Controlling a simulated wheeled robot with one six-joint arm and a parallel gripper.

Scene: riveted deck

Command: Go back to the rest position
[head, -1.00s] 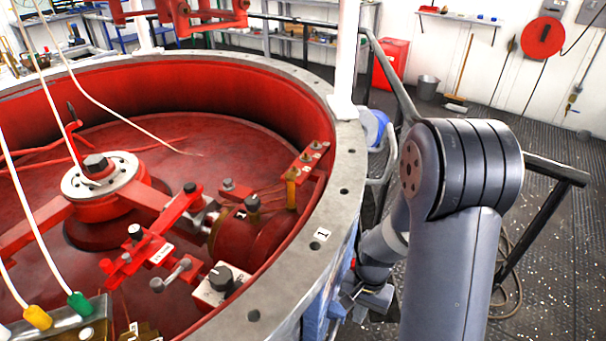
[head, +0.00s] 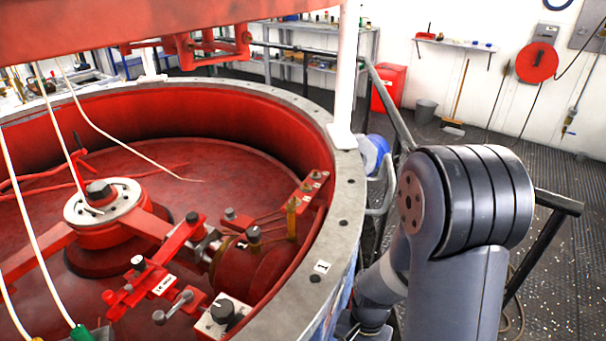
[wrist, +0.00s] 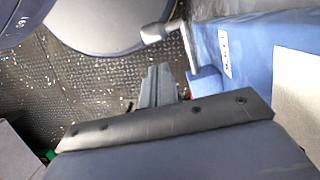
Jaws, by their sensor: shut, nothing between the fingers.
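My gripper (wrist: 158,86) shows in the wrist view as two grey fingers close together, shut and empty. The fingers hang over the dark riveted floor, just left of a blue wall. In the head view my arm comes down at the right, outside the vessel's rim, and the gripper itself is hidden or cut off at the bottom edge.
A big red vessel (head: 262,118) with a grey flange (head: 343,195) fills the left. A red overhead part (head: 180,22) hangs above it. A white post (head: 346,75) and dark railing stand near my arm. The wrist view shows the blue wall (wrist: 236,92) close by.

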